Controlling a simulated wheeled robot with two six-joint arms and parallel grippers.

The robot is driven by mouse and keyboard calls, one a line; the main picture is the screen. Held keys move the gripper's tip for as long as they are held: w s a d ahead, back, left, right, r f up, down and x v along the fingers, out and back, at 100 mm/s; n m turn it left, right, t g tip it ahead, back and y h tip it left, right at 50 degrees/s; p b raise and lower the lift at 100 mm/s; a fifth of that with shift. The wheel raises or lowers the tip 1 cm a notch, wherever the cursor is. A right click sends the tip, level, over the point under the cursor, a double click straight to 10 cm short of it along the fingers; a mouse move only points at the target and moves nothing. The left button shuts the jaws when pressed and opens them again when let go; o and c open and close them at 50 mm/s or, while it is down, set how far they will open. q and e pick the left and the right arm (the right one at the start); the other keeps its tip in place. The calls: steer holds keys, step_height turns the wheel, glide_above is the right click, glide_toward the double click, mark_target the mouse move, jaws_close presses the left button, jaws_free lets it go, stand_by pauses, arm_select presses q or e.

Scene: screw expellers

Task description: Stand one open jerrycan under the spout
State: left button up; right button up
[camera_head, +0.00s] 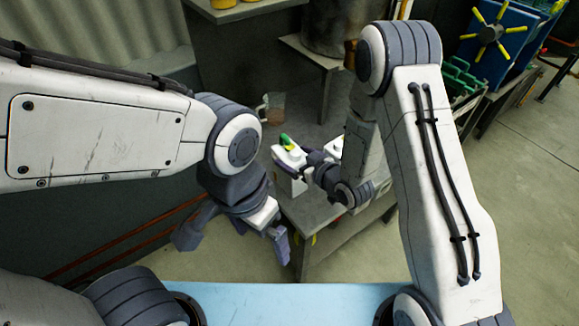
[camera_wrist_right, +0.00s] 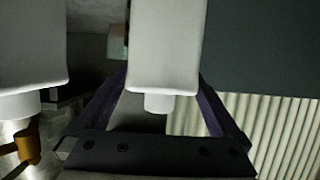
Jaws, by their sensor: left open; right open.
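A white jerrycan (camera_head: 288,161) stands on the bench with its front side toward my right gripper (camera_head: 304,172). In the right wrist view, which is upside down, this jerrycan (camera_wrist_right: 165,45) shows an uncapped white neck and stands between the two purple fingers. The fingers are apart; I cannot tell whether they touch it. A second white jerrycan (camera_head: 335,147) is partly hidden behind my right arm; a white can (camera_wrist_right: 32,45) with a bare neck also shows beside the first in the wrist view. A brass-coloured spout (camera_head: 350,54) is on the metal drum. My left gripper (camera_head: 262,236) is open and empty before the bench.
The metal drum (camera_head: 335,28) stands at the back on a raised stand (camera_head: 305,48). A clear jug (camera_head: 272,108) with brownish contents sits on the bench (camera_head: 312,212). A small green and yellow item (camera_head: 287,143) shows by the first jerrycan. Green crates (camera_head: 460,80) are at right.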

steer(key=shift+x, duration=1.15)
steer(key=shift+a, duration=0.1)
steer(key=c, duration=1.4)
jaws_close()
steer(key=shift+r, duration=0.15)
